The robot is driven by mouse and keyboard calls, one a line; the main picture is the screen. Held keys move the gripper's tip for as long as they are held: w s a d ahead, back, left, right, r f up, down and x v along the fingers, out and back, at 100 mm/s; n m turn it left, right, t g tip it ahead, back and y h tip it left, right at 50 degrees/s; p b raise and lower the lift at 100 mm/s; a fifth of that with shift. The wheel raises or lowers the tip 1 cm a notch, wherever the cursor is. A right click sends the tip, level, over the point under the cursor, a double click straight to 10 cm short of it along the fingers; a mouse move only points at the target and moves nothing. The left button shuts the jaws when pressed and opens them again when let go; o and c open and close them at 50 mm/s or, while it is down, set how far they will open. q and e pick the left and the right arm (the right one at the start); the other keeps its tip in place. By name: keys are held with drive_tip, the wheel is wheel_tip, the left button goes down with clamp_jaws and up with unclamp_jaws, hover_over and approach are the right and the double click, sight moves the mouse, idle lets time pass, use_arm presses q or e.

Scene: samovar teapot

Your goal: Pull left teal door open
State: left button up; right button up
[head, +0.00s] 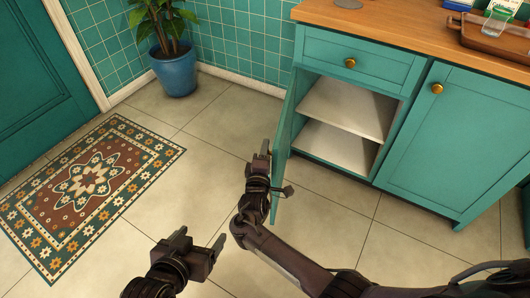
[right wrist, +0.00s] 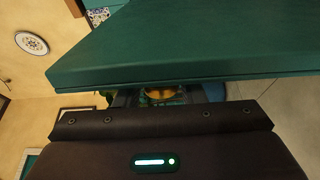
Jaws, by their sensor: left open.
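The left teal door (head: 285,130) of the cabinet stands swung out, seen almost edge-on in the head view. The cabinet's two inner shelves (head: 347,107) show and look bare. My right gripper (head: 270,165) is at the door's outer edge, low in front of the cabinet. In the right wrist view the teal door (right wrist: 200,45) spans the upper picture, close above the dark gripper body. I cannot tell whether its fingers grip the door or only touch it. My left gripper (head: 202,243) is open and empty above the floor, left of my right arm.
The right teal door (head: 440,140) is shut, with a brass knob (head: 437,88). A drawer (head: 355,62) above the opening is shut. A blue plant pot (head: 173,72) stands by the wall. A patterned rug (head: 90,190) lies left. Floor between rug and cabinet is clear.

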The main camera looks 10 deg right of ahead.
drive_tip(key=shift+o, duration=1.3)
use_arm(q)
drive_tip(key=s+a+f+g+y+p, duration=0.2)
drive_tip(key=s+a+f+g, duration=0.1)
drive_tip(key=s+f+g, duration=0.2)
drive_tip(key=shift+s+f, duration=0.55)
drive_tip(key=shift+s, duration=0.45)
use_arm(e)
drive_tip(key=v, duration=0.7)
drive_tip(key=shift+s, duration=0.4)
drive_tip(key=shift+a, duration=0.15)
